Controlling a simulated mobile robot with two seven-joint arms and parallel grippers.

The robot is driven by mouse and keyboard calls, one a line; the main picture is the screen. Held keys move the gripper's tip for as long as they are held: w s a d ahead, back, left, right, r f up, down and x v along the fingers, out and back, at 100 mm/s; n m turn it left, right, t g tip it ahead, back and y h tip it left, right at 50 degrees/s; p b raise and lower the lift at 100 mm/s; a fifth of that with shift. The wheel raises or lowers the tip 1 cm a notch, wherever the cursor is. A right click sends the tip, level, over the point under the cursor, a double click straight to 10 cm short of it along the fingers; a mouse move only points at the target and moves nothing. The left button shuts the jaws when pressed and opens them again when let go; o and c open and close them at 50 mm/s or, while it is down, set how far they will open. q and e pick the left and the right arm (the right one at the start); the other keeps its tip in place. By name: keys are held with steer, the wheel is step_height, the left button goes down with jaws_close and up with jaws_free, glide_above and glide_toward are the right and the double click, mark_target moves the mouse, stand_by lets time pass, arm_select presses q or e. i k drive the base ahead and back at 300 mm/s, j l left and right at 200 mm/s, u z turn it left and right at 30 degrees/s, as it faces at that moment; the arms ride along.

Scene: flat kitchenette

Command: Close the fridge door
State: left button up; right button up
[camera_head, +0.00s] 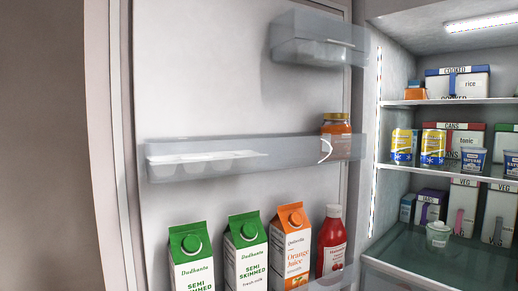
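The fridge door (230,100) stands wide open and fills the left and middle of the head view, its inner side facing me. Its door shelves hold a jar (337,124), green milk cartons (245,250), an orange juice carton (290,245) and a red bottle (331,242). The open fridge interior (400,62) shows at the right, lit inside. The door's hinge side appears to be next to the interior. The door's outer face and any handle are hidden. Neither of my grippers is in view.
Inside the fridge are shelves (450,172) with boxes, yellow cans (433,145), yogurt pots (473,160) and a small clear container (438,234). A plain brownish-grey surface (40,150) lies left of the door edge. No floor shows.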

mark_target(197, 111)
steer(key=i+j+z, duration=0.2)
steer(key=j, duration=0.15)
steer(key=j+z, duration=0.2)
steer(key=i+j+z, duration=0.15)
steer(key=j, duration=0.3)
steer(key=i+j+z, duration=0.1)
steer(key=j+z, duration=0.7)
steer(key=j, duration=0.15)
steer(key=i, duration=0.05)
